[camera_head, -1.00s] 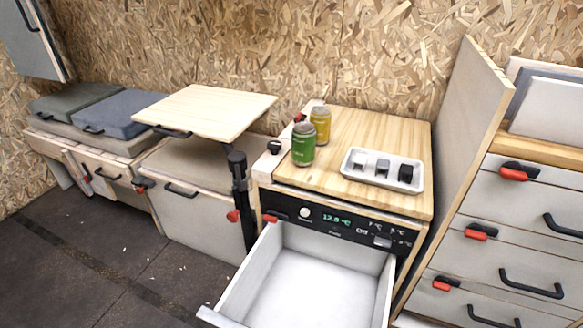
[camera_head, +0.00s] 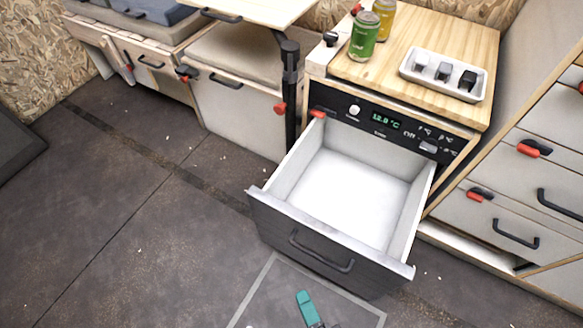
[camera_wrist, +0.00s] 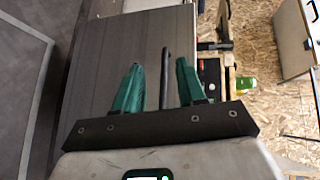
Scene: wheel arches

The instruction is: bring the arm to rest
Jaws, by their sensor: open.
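My gripper (camera_wrist: 158,82) is open in the wrist view, its two teal fingers apart. The dark drawer front (camera_wrist: 115,65) lies ahead of them, and its black handle (camera_wrist: 166,75) appears between the fingers; I cannot tell how far off it is. In the head view a teal part of the gripper (camera_head: 308,307) shows at the bottom edge, in front of and below the drawer front. The rest of my arm is hidden there. The white drawer (camera_head: 352,185) is pulled open and looks empty.
On the wooden counter (camera_head: 405,45) above the drawer stand a green can (camera_head: 364,37), a yellow can (camera_head: 384,16) and a white tray (camera_head: 442,75) with three small blocks. Cabinet drawers (camera_head: 510,205) are at right. The floor (camera_head: 130,210) at left is clear.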

